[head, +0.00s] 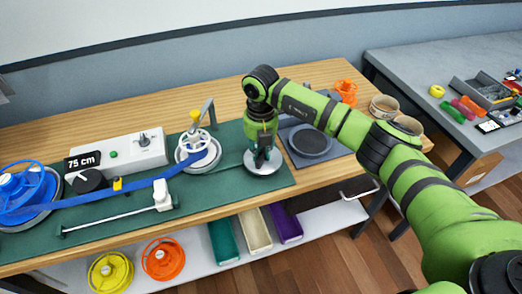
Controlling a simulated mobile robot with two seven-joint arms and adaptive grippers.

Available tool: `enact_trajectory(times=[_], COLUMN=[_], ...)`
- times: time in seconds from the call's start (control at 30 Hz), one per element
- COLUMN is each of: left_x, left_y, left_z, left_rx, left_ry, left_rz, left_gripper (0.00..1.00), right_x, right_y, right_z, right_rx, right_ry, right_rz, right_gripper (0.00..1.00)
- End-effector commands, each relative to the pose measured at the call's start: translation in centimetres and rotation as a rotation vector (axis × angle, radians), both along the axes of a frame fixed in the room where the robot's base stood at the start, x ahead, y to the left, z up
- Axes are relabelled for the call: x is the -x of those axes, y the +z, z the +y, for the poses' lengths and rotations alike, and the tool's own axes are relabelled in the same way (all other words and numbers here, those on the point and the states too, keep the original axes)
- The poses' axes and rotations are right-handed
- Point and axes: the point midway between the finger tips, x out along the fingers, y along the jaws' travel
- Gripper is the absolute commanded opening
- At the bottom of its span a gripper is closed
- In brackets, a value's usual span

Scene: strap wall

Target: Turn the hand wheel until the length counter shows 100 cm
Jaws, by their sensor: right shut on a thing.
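The length counter (83,160) on the white box reads 75 cm in the head view. A blue strap (125,187) runs from the blue reel (24,190) at the left to a white spoked reel (197,145) with a yellow knob above it. To its right is a pale round disc (263,169), which looks like the hand wheel. My right gripper (262,158) points down over the disc's middle and is shut on a part of it; the gripper hides the gripped part. My left gripper is not in view.
A grey round plate (310,141) on a dark mat lies right of the disc. An orange part (346,90) and tape rolls (384,107) stand behind my right arm. Yellow (110,271) and orange reels (163,259) and several bins sit on the shelf below.

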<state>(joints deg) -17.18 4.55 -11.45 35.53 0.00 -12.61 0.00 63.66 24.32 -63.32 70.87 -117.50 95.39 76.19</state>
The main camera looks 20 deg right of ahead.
Motion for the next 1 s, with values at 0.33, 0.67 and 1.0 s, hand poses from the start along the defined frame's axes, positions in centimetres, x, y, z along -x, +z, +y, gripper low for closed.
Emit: enact_trajectory(times=[0.33,0.67,1.0], left_x=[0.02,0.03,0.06], left_y=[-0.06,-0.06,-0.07], left_z=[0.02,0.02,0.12], left_rx=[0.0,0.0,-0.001], left_ry=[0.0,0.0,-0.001], left_rz=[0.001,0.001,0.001], left_gripper=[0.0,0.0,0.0], right_x=[-0.17,-0.19,-0.09], right_y=[0.16,0.19,0.08], right_z=[-0.07,-0.07,-0.03], right_rx=[0.0,0.0,0.0], right_ry=[-0.056,-0.056,-0.054], right_rz=[-0.005,-0.005,-0.002], right_gripper=[0.0,0.29,0.49])
